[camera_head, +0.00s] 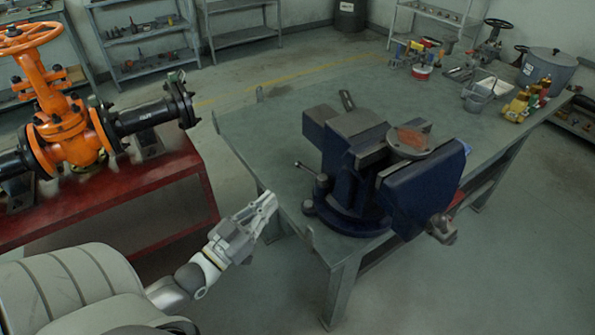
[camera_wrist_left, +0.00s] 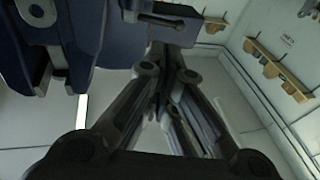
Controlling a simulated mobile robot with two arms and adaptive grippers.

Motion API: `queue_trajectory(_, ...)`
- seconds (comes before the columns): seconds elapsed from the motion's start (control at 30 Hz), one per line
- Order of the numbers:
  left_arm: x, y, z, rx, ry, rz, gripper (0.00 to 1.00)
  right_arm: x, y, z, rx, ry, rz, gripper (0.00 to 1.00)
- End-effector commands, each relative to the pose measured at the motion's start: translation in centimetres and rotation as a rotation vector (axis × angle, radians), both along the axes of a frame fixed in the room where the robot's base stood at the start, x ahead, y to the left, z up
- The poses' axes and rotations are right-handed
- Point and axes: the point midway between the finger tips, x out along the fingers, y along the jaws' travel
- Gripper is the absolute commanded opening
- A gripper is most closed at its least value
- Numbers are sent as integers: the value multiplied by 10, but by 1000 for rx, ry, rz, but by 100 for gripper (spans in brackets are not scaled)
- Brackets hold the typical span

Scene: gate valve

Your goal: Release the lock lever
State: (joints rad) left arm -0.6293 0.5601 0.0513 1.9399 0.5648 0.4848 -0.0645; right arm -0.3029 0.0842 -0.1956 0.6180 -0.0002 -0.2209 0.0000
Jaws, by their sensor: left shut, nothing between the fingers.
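A dark blue bench vise (camera_head: 352,213) is fixed near the left corner of the green workbench. A thin metal lever with a knobbed end (camera_head: 310,169) sticks out from the left side of its base; it looks like the lock lever. My left gripper (camera_head: 269,201) is just off the bench's left edge, left of and nearer than the lever, apart from it. Its fingers are together and empty. In the left wrist view the shut fingers (camera_wrist_left: 163,65) point up the picture, with dark blue vise parts (camera_wrist_left: 35,60) at upper left. My right gripper is not in view.
The green workbench (camera_head: 270,125) has an upright tab at its near left edge, close to my gripper. A red stand (camera_head: 150,190) with an orange gate valve (camera_head: 65,125) is at left. Floor shows between stand and bench.

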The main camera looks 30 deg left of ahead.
Motion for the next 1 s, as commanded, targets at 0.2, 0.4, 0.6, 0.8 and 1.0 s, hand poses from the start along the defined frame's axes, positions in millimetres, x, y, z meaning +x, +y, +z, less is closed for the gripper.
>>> queue_trajectory(0.2,40,-5,10,-1,-2,1,0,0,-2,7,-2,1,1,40)
queue_trajectory(0.4,73,-9,16,-1,-1,1,0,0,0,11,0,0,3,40)
queue_trajectory(0.6,96,-12,19,1,2,1,0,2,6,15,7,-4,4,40)
queue_trajectory(0.8,104,-13,20,0,3,0,0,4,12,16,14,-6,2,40)
queue_trajectory(1.0,104,-13,20,0,3,0,0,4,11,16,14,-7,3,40)
